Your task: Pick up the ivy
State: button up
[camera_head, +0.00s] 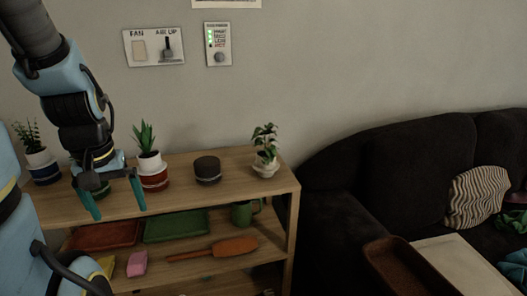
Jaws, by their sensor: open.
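A leafy plant that looks like the ivy (264,140) stands upright in a small white pot (265,168) at the right end of the wooden shelf top. My gripper (118,211) is open and empty, pointing down over the left part of the shelf. It is well to the left of the ivy and apart from it.
A spiky plant (145,137) in a white and red pot and a dark round speaker-like object (207,170) stand between my gripper and the ivy. Another potted plant (29,134) stands far left. The wooden shelf (228,195) holds trays below. A dark sofa (400,165) is at right.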

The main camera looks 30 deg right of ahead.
aim_at(266, 164)
jog(key=k+l+u, duration=0.3)
jog(key=u, duration=0.2)
jog(key=k+l+u, duration=0.3)
jog(key=u, duration=0.15)
